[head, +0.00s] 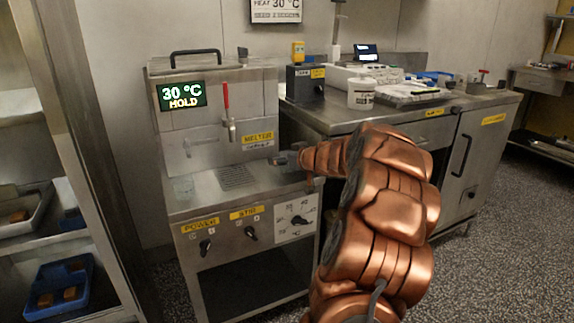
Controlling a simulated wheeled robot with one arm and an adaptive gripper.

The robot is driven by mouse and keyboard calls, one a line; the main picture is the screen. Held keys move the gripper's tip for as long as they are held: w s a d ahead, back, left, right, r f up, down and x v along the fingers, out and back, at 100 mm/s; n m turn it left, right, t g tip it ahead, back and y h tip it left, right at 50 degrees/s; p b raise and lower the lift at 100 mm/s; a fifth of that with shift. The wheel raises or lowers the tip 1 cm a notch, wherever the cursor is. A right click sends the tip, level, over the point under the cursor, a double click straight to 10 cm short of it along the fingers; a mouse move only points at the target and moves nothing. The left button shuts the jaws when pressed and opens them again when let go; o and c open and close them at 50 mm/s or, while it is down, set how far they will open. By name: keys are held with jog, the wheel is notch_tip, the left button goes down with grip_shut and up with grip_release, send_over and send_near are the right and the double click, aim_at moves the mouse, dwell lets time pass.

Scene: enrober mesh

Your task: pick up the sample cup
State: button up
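A small clear cup (183,188), which looks like the sample cup, stands on the left of the steel ledge of the melter (215,140). It is faint against the metal, and I cannot tell whether it holds anything. My gripper (274,160) is at the right side of the melter, above the right end of the ledge. It points left and is well apart from the cup. The gripper is small and seen from the side, so its opening is unclear. My copper-coloured arm reaches up to it from the lower right.
A drip grate (236,176) lies right of the cup, below a spout with a red lever (226,104). Knobs line the front panel. A steel bench (450,107) at right holds a white tub (361,94) and other items. A rack with trays (62,284) stands at left.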

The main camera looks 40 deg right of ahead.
jog(key=c, duration=0.7)
jog(key=shift+o, duration=0.2)
